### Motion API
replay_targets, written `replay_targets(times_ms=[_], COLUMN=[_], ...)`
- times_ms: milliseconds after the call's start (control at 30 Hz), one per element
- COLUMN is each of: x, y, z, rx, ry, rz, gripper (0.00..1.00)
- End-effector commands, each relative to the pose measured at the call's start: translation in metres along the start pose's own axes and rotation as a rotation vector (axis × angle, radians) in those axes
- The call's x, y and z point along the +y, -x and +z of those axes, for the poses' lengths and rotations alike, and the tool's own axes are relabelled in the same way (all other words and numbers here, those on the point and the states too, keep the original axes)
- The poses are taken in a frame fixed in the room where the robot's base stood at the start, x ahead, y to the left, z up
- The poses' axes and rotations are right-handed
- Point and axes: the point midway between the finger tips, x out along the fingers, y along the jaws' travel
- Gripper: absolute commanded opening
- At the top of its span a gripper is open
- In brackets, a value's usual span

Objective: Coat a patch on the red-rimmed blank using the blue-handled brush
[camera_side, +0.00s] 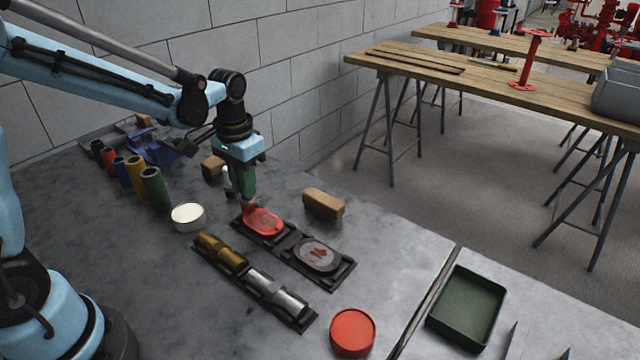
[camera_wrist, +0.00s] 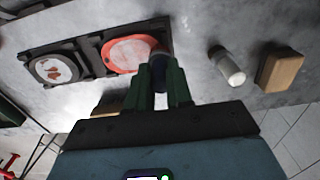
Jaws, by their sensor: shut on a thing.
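The red-rimmed blank (camera_side: 263,221) lies in the left recess of a black holder; its face looks reddish over much of its area. In the wrist view the same blank (camera_wrist: 128,54) shows a red rim around a pinkish, streaked face. My gripper (camera_side: 244,192) is shut on the blue-handled brush (camera_wrist: 158,70), whose dark blue part shows between the green fingers. The brush points down at the blank's edge nearest my gripper. Its tip is partly hidden, so I cannot tell whether it touches.
A dark-rimmed blank with reddish-brown spots (camera_side: 318,255) sits in the holder's other recess. A wooden block (camera_side: 323,203), white-topped tin (camera_side: 188,217), brass and silver cylinders (camera_side: 250,275), red round lid (camera_side: 352,332) and green tray (camera_side: 467,308) stand around.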

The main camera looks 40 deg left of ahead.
Motion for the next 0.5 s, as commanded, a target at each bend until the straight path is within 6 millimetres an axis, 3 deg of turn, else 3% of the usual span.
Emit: replay_targets(times_ms=[67,500], x=[0.002,0.002], y=[0.018,0.055], z=[0.001,0.001], rx=[0.000,0.000], ry=[-0.002,-0.002], rz=[0.001,0.001], gripper=[0.00,0.00])
